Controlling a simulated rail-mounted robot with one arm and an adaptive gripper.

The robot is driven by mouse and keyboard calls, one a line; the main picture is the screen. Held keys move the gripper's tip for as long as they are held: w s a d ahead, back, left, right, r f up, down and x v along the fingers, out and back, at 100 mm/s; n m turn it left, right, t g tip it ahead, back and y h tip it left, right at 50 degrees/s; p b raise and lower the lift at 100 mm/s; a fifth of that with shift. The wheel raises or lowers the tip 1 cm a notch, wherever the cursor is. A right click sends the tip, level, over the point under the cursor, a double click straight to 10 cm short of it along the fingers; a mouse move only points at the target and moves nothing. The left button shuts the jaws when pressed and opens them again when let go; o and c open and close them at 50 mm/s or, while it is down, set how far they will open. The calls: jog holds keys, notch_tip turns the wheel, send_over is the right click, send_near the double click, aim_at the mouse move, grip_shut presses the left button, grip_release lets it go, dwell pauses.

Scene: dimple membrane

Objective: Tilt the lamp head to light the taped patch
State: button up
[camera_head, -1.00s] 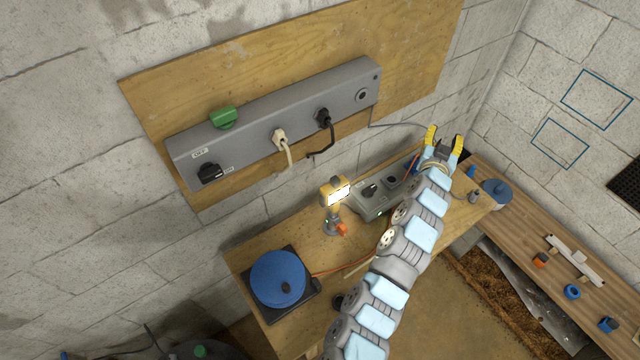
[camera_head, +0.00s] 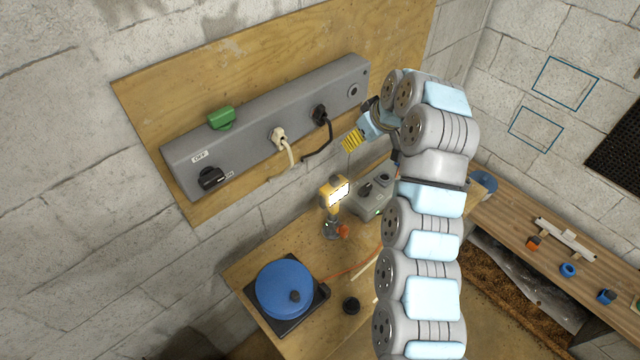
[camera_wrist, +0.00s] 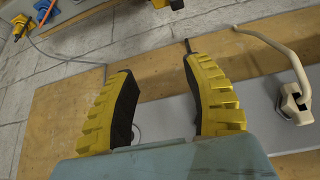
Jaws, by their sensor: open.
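The lamp (camera_head: 334,195) stands on the plywood bench, with a yellow head, a bright lit face and a dark stand with an orange knob (camera_head: 342,231). Its lit face looks toward the camera side and slightly right. Two blue tape outlines (camera_head: 565,83) and (camera_head: 536,130) are on the right block wall; neither looks brightly lit.
A grey control box (camera_head: 370,197) stands right of the lamp. A blue reel (camera_head: 284,288) sits at the bench's left.

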jog(key=s+g, duration=0.1)
jog(key=s, duration=0.3)
jog(key=n, duration=0.1)
send_near(335, 178)
jog(key=shift+g+h, duration=0.3)
jog(key=shift+w+a+p+x, duration=0.15)
jog(key=shift+p+x, duration=0.25)
jog(key=shift+x, duration=2.2)
jog(key=shift+w+a+p+x, duration=0.15)
jog(key=shift+p+x, duration=0.2)
jog(key=shift+x, duration=2.2)
jog(key=shift+r, duration=0.15)
grip_shut()
